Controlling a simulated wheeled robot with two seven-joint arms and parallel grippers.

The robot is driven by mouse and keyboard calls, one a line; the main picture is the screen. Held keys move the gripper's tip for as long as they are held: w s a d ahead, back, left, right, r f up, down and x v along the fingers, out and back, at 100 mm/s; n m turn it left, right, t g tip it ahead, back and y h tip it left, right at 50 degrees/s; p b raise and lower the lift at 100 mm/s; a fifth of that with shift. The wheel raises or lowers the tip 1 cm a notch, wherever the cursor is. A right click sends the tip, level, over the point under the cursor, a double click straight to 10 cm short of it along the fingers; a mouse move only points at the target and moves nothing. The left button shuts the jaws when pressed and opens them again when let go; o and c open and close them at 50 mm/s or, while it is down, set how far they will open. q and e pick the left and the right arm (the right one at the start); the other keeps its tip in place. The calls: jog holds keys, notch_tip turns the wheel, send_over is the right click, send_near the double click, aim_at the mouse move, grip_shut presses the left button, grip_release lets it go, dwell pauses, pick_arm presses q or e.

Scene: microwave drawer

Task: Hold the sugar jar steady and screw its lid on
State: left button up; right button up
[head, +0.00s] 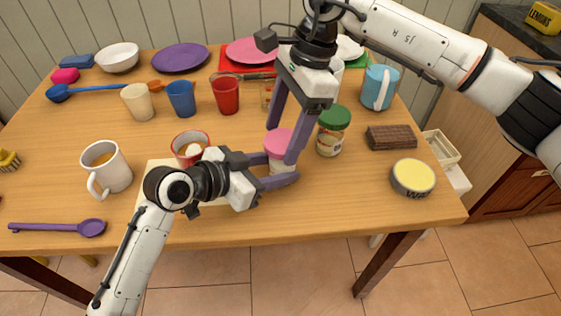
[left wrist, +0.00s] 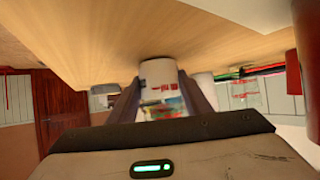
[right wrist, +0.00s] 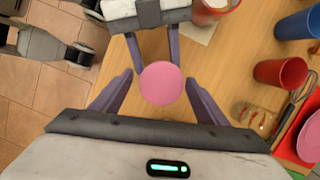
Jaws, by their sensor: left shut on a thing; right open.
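The sugar jar (head: 279,169) stands near the front of the table. It has a pink lid (head: 279,140) on top. In the left wrist view the jar (left wrist: 160,75) shows a white body with a coloured label. My left gripper (head: 288,170) is shut on the jar's body from the left. My right gripper (head: 285,142) points down from above and is open. In the right wrist view the pink lid (right wrist: 161,83) sits between its spread fingers, with gaps on both sides. Whether the lid is threaded on cannot be told.
A jar with a green lid (head: 334,118) stands close on the right. A red bowl-like cup (head: 189,148) is just left of my left gripper. A brown block (head: 391,137) and a yellow-topped tin (head: 412,177) lie right. A red cup (head: 226,95) stands behind.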

jog(key=shift+c, duration=0.4)
jog(key=c, duration=0.9)
jog(key=m, duration=0.3)
jog(key=m+t, duration=0.1)
jog(key=m, duration=0.2)
jog(key=shift+s+f+m+t, duration=0.1)
jog(key=shift+s+m+t, duration=0.1)
jog(key=shift+m+t, duration=0.1)
jog(key=m+t, duration=0.1)
jog(key=m, duration=0.2)
jog(key=shift+m, duration=0.4)
jog(key=m+h, duration=0.1)
jog(key=m, duration=0.2)
jog(key=shift+t, duration=0.3)
jog(key=o, duration=1)
jog(key=shift+w, duration=0.1)
